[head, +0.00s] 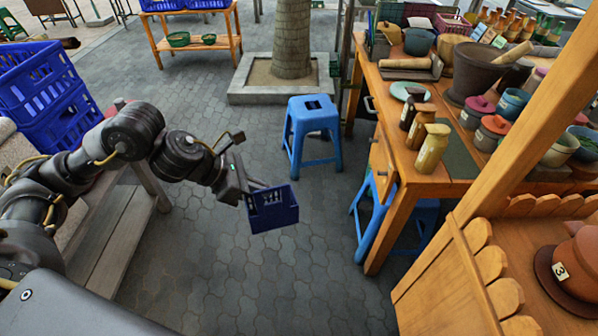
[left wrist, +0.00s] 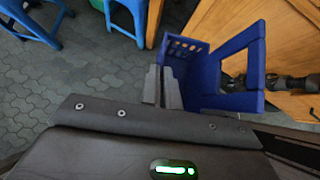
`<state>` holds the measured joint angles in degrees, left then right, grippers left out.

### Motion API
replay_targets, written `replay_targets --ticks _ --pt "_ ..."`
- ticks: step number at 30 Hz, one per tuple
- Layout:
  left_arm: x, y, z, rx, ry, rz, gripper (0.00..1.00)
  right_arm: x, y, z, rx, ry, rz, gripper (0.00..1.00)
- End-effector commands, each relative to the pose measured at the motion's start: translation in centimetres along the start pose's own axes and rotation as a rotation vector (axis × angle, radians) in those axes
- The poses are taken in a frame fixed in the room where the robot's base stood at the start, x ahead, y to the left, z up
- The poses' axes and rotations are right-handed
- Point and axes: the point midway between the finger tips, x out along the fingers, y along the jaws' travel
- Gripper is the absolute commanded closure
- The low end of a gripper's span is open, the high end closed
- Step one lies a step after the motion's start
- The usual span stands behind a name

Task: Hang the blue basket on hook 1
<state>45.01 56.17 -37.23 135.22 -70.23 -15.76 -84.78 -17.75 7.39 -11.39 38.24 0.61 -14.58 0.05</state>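The small blue basket (head: 272,210) hangs in the air above the paving in the head view, at the end of my left arm. My left gripper (head: 256,187) is shut on its upper edge. In the left wrist view the grey fingers (left wrist: 163,88) lie close together at the basket's wall, and the basket (left wrist: 205,78) extends to the right of them, its open frame showing. A dark jointed part behind the basket at the right of that view looks like my right arm; its fingers cannot be made out. I cannot make out hook 1 in either view.
A blue stool (head: 312,130) stands just beyond the basket. A wooden table (head: 400,190) with jars and a mortar (head: 478,72) is to the right. A wooden stall (head: 450,280) with a brown item labelled 3 (head: 575,268) is front right. Blue crates (head: 45,95) are stacked left.

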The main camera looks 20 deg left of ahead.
Motion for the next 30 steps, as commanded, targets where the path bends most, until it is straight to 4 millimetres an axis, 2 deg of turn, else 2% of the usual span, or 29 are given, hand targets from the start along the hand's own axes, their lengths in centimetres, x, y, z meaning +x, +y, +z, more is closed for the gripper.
replay_targets --ticks 13,18,23,30 --pt "0.0 0.0 -0.1 -0.004 -0.001 0.003 1.0 -0.1 0.0 -0.3 0.0 0.007 -0.001 0.69" --pt "0.7 -0.3 -0.5 -0.034 -0.007 0.028 1.0 -0.6 0.0 -0.4 0.0 0.009 -0.001 0.69" --pt "2.3 -1.0 -1.8 -0.115 -0.017 0.105 1.0 -1.6 -0.3 -0.3 0.001 0.01 -0.006 0.69" --pt "3.8 -2.1 -5.0 -0.271 -0.012 0.258 1.0 -2.9 -2.2 -0.2 0.009 0.006 -0.032 0.69"
